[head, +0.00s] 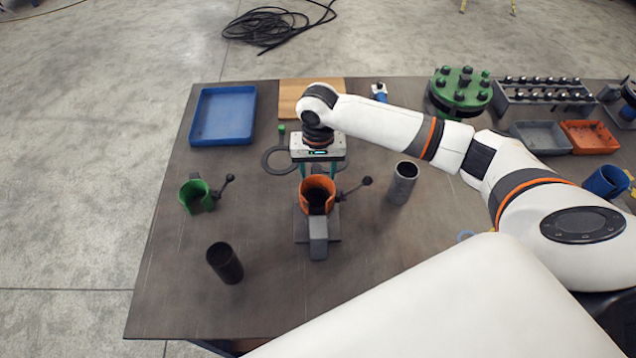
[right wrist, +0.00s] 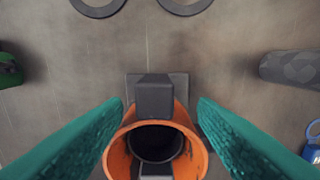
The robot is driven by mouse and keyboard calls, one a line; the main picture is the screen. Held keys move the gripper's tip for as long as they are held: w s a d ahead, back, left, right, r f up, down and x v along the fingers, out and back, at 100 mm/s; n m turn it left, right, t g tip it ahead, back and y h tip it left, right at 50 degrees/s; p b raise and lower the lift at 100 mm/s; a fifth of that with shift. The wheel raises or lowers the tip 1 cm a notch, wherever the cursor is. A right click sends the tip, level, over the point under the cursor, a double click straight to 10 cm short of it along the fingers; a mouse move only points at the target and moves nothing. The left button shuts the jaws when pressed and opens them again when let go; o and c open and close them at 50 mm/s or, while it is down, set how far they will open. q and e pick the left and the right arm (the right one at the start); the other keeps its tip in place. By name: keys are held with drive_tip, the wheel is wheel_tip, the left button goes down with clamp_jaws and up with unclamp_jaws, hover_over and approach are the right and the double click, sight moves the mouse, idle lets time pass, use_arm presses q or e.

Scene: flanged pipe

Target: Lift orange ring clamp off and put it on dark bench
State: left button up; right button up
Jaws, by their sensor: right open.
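The orange ring clamp (head: 318,184) sits upright on a small grey stand (head: 318,240) near the middle of the dark bench (head: 175,285). A dark lever with a ball end sticks out to its right. My right gripper (head: 318,173) is just above and behind the clamp, pointing down. In the right wrist view its green fingers (right wrist: 160,104) are open, one on each side of the orange ring (right wrist: 116,150), with nothing gripped. The dark round opening shows inside the ring. Whether the fingers touch the ring I cannot tell. My left gripper is out of view.
A green clamp (head: 195,193) stands left, a black tube (head: 225,263) front left, and a grey tube (head: 403,183) right. A blue tray (head: 223,116) lies back left. A flat dark ring (head: 272,167) lies behind the clamp. Bare bench shows between the green clamp and black tube.

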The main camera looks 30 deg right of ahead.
drive_tip(key=shift+a+f+p, duration=0.15)
drive_tip(key=shift+f+p, duration=0.25)
drive_tip(key=shift+f, duration=1.5)
drive_tip(key=shift+r, duration=0.1)
clamp_jaws()
